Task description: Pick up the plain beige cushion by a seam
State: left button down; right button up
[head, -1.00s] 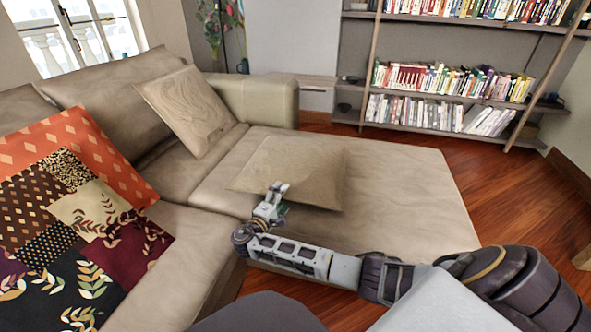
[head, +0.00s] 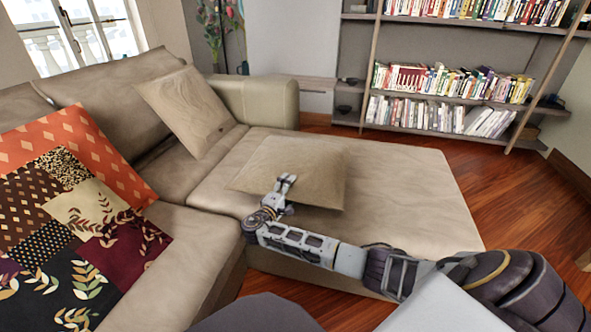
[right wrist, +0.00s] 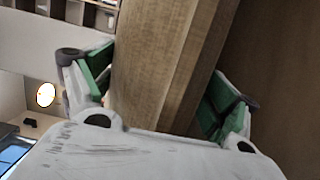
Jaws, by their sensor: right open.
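The plain beige cushion (head: 300,168) lies on the chaise part of the sofa in the head view. My right gripper (head: 285,180) is at its near edge. In the right wrist view, the cushion's edge (right wrist: 165,65) with its seam lies between the two green-padded fingers of the right gripper (right wrist: 160,95). The fingers are open, one on each side of the edge. Whether a pad touches the fabric is hard to tell. My left gripper is not in view.
The beige sofa (head: 410,190) carries another beige cushion (head: 188,110) at its backrest and a patterned orange and dark cushion (head: 75,135) at left. A bookshelf (head: 440,100) stands at the back. Wood floor (head: 500,195) is clear at right.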

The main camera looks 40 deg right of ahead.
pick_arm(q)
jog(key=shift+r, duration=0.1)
pick_arm(e)
jog(key=c, duration=0.6)
grip_shut()
jog(key=shift+r, duration=0.25)
